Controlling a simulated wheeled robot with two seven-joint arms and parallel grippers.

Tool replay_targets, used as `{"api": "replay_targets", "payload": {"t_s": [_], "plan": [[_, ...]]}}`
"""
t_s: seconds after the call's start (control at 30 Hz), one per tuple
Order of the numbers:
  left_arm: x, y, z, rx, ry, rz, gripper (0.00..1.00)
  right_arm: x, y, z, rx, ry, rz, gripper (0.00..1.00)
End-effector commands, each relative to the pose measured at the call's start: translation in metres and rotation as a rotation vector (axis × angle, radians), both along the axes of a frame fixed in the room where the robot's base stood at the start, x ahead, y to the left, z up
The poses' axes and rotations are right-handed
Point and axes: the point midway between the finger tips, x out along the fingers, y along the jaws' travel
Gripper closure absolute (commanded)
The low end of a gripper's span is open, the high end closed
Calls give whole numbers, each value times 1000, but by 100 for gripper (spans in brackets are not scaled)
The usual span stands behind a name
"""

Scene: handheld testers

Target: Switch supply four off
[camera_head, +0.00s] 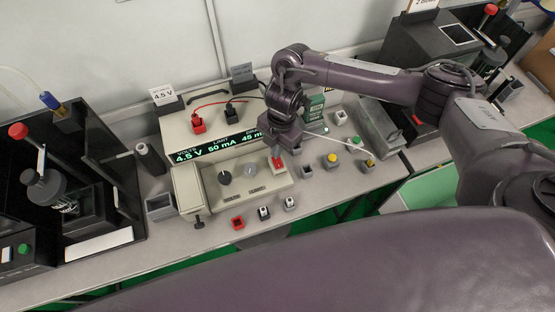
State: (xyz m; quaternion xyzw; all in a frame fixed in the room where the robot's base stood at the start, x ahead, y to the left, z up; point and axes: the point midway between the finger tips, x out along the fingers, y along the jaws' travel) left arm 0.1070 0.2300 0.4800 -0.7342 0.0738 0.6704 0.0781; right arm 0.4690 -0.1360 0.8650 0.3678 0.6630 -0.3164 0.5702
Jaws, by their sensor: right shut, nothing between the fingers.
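A red switch (277,162) is at the panel's right end. My right gripper (276,151) points down, shut and empty, just above or at the red switch; I cannot tell whether they touch. It hides part of the switch and display. My left gripper is out of view.
Red and black plugs with leads sit on the supply. Small blocks, including a red one (237,222) and a yellow-topped one (332,160), stand in front and to the right. A black tester (105,165) is at left, a grey box (381,124) at right.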

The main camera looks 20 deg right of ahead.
Motion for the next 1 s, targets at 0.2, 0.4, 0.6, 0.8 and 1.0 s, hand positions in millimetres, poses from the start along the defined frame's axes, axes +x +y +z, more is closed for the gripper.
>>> {"api": "replay_targets", "payload": {"t_s": [0.2, 0.4, 0.6, 0.8, 1.0], "plan": [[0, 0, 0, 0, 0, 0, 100, 0, 0, 0, 0, 0, 0, 100], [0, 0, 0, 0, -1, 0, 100, 0, 0, 0, 0, 0, 0, 100], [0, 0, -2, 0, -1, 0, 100, 0, 0, -3, 0, 0, 0, 100], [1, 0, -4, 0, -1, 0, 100, 0, 0, -6, 0, 0, 0, 100], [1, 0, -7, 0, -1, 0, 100, 0, 0, -9, 0, 0, 0, 100]]}}
